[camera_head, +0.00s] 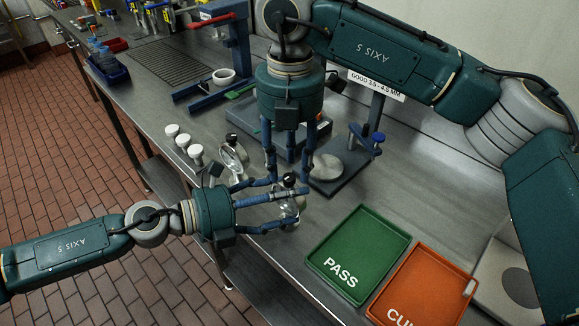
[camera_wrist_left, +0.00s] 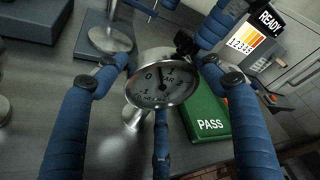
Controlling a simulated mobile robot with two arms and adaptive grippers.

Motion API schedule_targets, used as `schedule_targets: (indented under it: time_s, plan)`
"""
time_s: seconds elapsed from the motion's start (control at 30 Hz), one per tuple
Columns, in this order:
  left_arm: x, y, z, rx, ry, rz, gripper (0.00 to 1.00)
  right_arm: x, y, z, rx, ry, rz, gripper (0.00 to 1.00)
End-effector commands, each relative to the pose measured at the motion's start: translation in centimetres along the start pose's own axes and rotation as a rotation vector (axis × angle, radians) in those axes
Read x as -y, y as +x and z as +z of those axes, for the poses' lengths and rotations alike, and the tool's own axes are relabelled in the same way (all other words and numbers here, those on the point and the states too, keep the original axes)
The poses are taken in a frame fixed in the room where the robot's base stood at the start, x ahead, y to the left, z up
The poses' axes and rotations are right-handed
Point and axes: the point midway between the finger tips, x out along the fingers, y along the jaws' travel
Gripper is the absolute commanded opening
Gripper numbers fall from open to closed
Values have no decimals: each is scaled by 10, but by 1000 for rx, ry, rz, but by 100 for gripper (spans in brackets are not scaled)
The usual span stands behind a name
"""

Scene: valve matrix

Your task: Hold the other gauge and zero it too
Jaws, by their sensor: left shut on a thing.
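My left gripper (camera_head: 280,194) is shut on a round dial gauge (camera_head: 287,212), held above the bench near its front edge. In the left wrist view the gauge (camera_wrist_left: 160,80) faces the camera between my blue fingers; its needle points up, slightly left, by the 0 mark. A black knob (camera_wrist_left: 184,43) sits on its rim. My right gripper (camera_head: 288,172) points down from above, its fingers apart around the black knob (camera_head: 289,180); contact is unclear. Another gauge (camera_head: 233,156) with a black knob stands on the bench to the left.
Several white-capped pieces, such as one white cap (camera_head: 183,141), stand at left. A blue stand with a round plate (camera_head: 328,166) is behind the grippers. A green PASS tray (camera_head: 377,226) and an orange tray (camera_head: 438,268) lie at right. The bench between gauge and trays is clear.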

Motion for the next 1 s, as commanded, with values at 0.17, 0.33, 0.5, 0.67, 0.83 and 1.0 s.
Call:
schedule_targets:
  time_s: [0.17, 0.33, 0.5, 0.67, 0.83, 1.0]
  plan:
    - [-4, 0, -5, -9, -5, 5, 31, 0, 15, 0, -1, -1, 0, 39]
    - [-4, 0, -5, -9, -5, 5, 31, 0, 17, 0, 0, -1, 1, 39]
    - [-4, 0, -5, -10, -5, 5, 31, 0, 17, 0, 0, -1, 1, 33]
    - [-4, 0, -6, -10, -5, 6, 31, 0, 16, 0, 0, -1, 1, 1]
    - [-4, 0, -6, -10, -6, 6, 31, 0, 16, 0, 1, -2, 1, 0]
    - [-5, 0, -6, -11, -6, 6, 31, 0, 16, 0, 1, -31, 1, 0]
